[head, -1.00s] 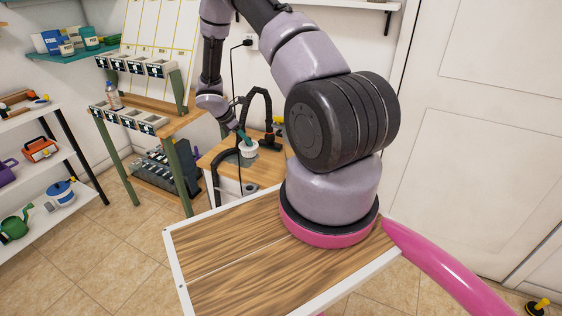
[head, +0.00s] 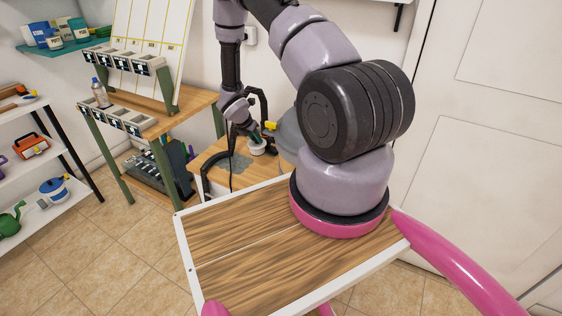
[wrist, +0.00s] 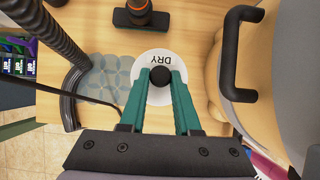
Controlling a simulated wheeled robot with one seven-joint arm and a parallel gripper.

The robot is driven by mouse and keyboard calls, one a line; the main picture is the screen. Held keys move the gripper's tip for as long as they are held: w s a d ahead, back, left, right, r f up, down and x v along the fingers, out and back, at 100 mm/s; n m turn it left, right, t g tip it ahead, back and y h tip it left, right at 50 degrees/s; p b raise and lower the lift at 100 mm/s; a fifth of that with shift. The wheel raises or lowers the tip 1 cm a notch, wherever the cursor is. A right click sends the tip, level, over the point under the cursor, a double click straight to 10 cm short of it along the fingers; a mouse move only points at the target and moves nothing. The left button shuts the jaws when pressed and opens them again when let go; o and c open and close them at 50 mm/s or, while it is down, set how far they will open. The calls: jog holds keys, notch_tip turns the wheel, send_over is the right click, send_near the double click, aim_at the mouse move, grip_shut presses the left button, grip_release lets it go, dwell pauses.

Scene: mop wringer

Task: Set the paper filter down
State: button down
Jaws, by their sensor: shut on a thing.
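The only thing that looks like the paper filter (wrist: 143,92) is a white round piece marked DRY, with a black knob on top. My gripper (wrist: 160,82) has its teal fingers shut on that knob, at the middle of the wrist view. In the head view my gripper (head: 255,137) points down over the small wooden table, with the white piece (head: 257,149) under it. The piece looks level. I cannot tell whether its underside touches the table top.
A grey patch of overlapping round marks (wrist: 108,78) lies left of the piece. A thick black hose (wrist: 68,100) curves beyond it. A black block with an orange top (wrist: 140,14) stands behind. A large grey vessel with a black handle (wrist: 232,55) is close on the right.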

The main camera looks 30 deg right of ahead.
aim_at(255, 146)
jog(key=f, duration=0.5)
jog(key=shift+w+d+f, duration=0.15)
jog(key=shift+d+f, duration=0.15)
jog(key=shift+f, duration=0.1)
jog(key=shift+a+f, duration=0.1)
jog(key=shift+f, duration=1.95)
jog(key=shift+f, duration=0.1)
jog(key=c, duration=0.6)
grip_release()
jog(key=v, duration=1.2)
jog(key=shift+r, duration=0.2)
